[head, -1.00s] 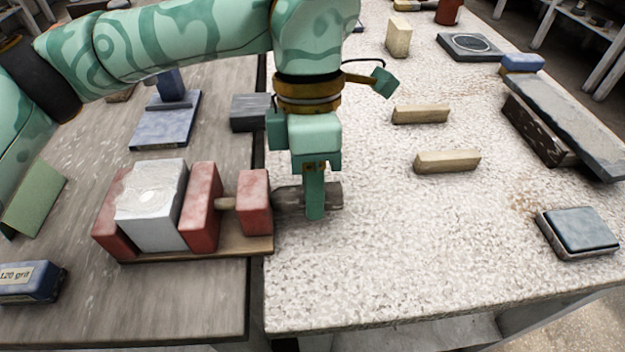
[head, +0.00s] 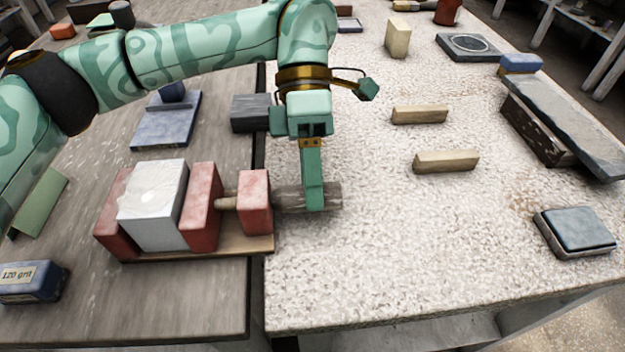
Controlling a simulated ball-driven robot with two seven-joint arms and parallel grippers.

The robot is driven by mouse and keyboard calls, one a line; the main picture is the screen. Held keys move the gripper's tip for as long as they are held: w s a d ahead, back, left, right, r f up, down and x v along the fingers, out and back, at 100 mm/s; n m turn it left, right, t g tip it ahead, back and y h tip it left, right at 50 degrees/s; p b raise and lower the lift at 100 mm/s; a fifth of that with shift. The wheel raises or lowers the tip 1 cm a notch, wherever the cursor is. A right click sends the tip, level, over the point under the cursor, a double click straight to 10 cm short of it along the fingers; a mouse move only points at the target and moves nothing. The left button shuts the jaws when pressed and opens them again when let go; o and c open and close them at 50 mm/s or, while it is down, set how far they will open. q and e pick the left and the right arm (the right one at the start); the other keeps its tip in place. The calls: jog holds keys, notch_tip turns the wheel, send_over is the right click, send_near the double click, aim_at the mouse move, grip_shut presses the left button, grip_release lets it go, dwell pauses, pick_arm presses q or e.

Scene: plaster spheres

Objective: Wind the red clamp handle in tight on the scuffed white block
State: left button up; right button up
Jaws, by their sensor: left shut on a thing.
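The red clamp (head: 255,203) stands on its wooden base at the left, near the seam between the two tabletops. A pale wooden screw shows between that jaw and the right red end piece. The handle (head: 284,198) sticks out to the right and looks grey-brown, not red. My left gripper (head: 313,205) is shut on the handle from above, tilted slightly. My right gripper is not in view.
A blue 120-grit block (head: 30,283) lies at the front left and a dark grey block (head: 251,113) behind the clamp. Two wooden bars (head: 446,161) lie right of my gripper. A blue-topped pad (head: 578,231) is at the right. The front right speckled top is clear.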

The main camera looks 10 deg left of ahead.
pick_arm(q)
jog(key=shift+w+f, duration=0.15)
jog(key=shift+g+b, duration=0.35)
jog(key=shift+g, duration=0.05)
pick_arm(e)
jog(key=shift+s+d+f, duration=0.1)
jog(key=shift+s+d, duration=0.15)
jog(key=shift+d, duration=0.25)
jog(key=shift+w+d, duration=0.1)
pick_arm(q)
jog(key=o, duration=1)
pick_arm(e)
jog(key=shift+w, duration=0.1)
pick_arm(q)
jog(key=v, duration=1.2)
jog(key=shift+w+a, duration=0.1)
jog(key=shift+a, duration=0.05)
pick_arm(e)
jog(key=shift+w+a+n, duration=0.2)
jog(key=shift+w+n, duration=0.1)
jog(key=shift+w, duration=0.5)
